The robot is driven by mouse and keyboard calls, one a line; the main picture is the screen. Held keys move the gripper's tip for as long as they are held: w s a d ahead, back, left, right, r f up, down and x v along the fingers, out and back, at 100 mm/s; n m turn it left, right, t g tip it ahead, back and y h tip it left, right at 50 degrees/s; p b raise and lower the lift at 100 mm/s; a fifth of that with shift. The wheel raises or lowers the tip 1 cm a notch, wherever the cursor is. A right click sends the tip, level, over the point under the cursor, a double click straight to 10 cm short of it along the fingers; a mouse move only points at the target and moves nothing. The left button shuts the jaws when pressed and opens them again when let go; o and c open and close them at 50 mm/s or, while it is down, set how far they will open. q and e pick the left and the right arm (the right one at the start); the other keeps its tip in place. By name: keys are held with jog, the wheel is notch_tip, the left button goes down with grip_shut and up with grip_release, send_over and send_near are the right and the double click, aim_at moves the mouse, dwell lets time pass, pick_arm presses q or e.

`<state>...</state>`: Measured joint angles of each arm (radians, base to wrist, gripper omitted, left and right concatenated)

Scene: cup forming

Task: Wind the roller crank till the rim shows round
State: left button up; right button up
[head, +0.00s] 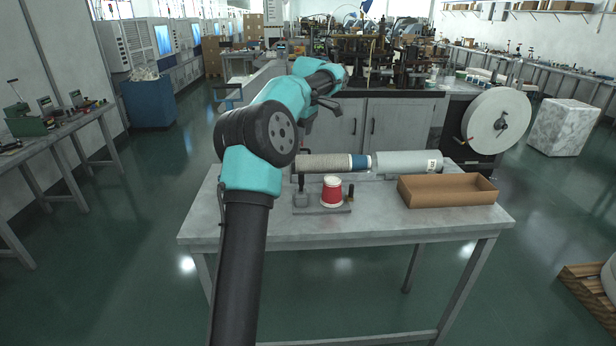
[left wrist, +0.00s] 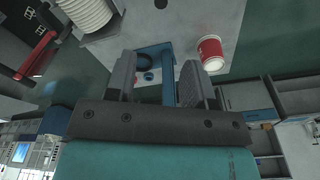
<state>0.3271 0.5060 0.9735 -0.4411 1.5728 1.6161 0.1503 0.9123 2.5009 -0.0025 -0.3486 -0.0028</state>
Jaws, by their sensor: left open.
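A red and white paper cup (head: 331,193) stands on a small grey metal fixture (head: 320,210) near the middle of the table. It also shows in the left wrist view (left wrist: 209,53), to the right of my fingers. A grey block (head: 301,197) with a dark upright part stands left of the cup on the fixture. I cannot clearly pick out the roller crank or the rim's shape. My left gripper (head: 322,108) is raised above and behind the cup, apart from it. In the left wrist view its two fingers (left wrist: 158,78) are spread, with nothing held between them.
A ribbed pale roll or stack (head: 325,163) with a blue band meets a grey cylinder (head: 408,163) along the table's back. An open cardboard tray (head: 447,200) sits on the right. The front of the grey table (head: 370,228) is clear.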

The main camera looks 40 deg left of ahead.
aim_at(301, 184)
pick_arm(q)
jog(key=shift+s+a+r+n+t+h, duration=0.2)
jog(key=shift+r+n+t+h, duration=0.35)
jog(key=shift+n, duration=0.55)
notch_tip(301, 184, down, 17)
jog(key=shift+f, duration=0.15)
grip_shut()
dwell(0.5)
